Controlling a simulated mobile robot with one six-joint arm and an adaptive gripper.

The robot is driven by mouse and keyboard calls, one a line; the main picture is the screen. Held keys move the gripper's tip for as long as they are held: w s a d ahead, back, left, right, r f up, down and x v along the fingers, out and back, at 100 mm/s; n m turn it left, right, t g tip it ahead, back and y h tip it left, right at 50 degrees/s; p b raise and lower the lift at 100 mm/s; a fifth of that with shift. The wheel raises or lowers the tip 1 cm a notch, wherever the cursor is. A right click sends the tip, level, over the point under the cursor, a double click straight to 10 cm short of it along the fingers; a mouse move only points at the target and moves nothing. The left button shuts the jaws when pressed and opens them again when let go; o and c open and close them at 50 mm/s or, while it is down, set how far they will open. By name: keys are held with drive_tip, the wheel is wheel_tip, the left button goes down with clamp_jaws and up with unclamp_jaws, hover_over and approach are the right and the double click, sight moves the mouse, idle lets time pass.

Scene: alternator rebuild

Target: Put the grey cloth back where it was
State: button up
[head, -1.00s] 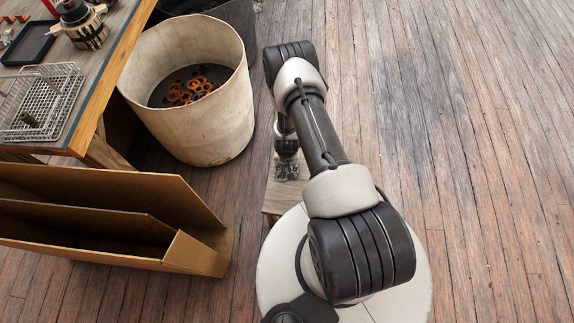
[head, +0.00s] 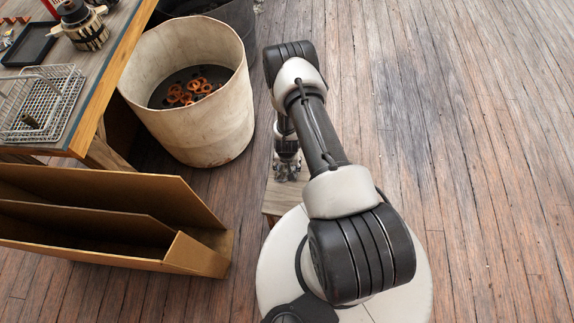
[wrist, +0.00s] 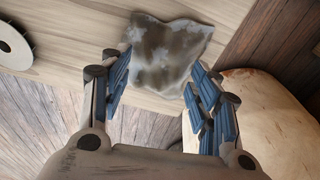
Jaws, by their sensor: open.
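The grey cloth (wrist: 165,58), stained with brown patches, lies flat on a pale wooden surface (wrist: 75,72) in the wrist view. My gripper (wrist: 158,78) is open, its blue-padded fingers spread to the left and right of the cloth's near part. Nothing is seen held between the fingers. I cannot tell whether the fingertips touch the cloth. In the head view my gripper (head: 287,169) points down over a small wooden stand (head: 278,198), and the cloth does not show there.
A large pale bin (head: 205,125) holding orange rings stands left of my gripper; its wall shows close by in the wrist view (wrist: 262,115). A cardboard box (head: 190,250) and a workbench (head: 105,95) with a wire basket (head: 45,105) are farther left. Floor at right is clear.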

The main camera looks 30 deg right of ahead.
wheel_tip(320, 180, up, 12)
drive_tip(key=s+p, duration=0.1)
drive_tip(key=p, duration=0.3)
wheel_tip(320, 180, up, 14)
drive_tip(key=f+n+t, duration=0.1)
hover_over(287, 171)
drive_tip(key=w+a, duration=0.2)
drive_tip(key=w, duration=0.4)
drive_tip(key=s+a+r+n, duration=0.1)
drive_tip(key=a+r, duration=0.1)
drive_tip(key=r, duration=0.8)
drive_tip(key=a+r+n, duration=0.1)
drive_tip(key=a+r, duration=0.1)
drive_tip(key=r, duration=0.8)
drive_tip(key=s+a+r+n+t+y, duration=0.1)
drive_tip(key=s+a+r, duration=0.1)
drive_tip(key=s+r, duration=0.4)
drive_tip(key=s+a+r+n+t, duration=0.15)
drive_tip(key=s+r, duration=0.25)
drive_tip(key=r, duration=0.4)
drive_tip(key=s+a+r, duration=0.1)
drive_tip(key=s+r, duration=0.2)
drive_tip(key=s, duration=0.3)
drive_tip(key=s+a+r+n, duration=0.1)
drive_tip(key=s+r, duration=0.2)
drive_tip(key=s, duration=0.4)
